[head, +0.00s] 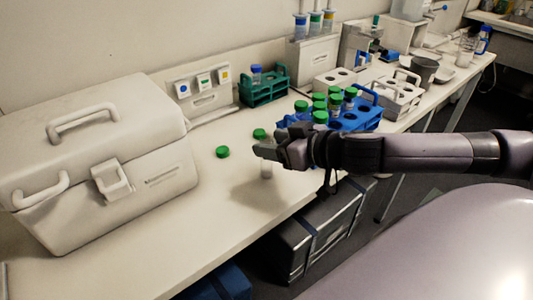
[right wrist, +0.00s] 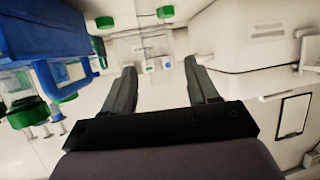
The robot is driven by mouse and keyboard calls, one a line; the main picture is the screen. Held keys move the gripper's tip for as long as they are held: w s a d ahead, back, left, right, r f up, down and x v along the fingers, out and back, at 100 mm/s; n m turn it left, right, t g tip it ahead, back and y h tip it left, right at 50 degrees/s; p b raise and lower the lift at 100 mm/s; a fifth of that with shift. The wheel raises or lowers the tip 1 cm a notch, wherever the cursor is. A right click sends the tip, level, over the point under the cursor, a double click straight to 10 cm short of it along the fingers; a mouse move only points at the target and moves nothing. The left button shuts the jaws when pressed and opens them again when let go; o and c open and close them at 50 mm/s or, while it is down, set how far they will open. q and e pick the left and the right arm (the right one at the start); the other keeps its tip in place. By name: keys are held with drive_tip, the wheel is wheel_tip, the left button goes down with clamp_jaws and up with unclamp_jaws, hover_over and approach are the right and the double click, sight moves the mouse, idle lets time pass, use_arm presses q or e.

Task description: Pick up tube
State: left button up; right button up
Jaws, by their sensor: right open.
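My right gripper (head: 268,148) is over the front part of the bench, its arm coming in from the right. In the right wrist view its two fingers (right wrist: 160,75) are spread apart, with nothing visible between them. A small pale, clear tube-like thing (head: 266,171) shows just below the gripper, mostly hidden by it; I cannot tell whether they touch. Several green-capped tubes (head: 320,117) stand in the blue rack (head: 357,121) behind the gripper; the rack also shows in the right wrist view (right wrist: 40,35). My left gripper is not in view.
Two green caps, one at the left (head: 222,152) and one farther back (head: 259,134), lie on the bench. A white lidded box (head: 150,180) fills the left side. A green rack (head: 265,92) holds a blue-capped tube (head: 256,70).

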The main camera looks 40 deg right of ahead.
drive_tip(key=shift+p+x, duration=0.3)
drive_tip(key=shift+x, duration=1.15)
drive_tip(key=c, duration=1)
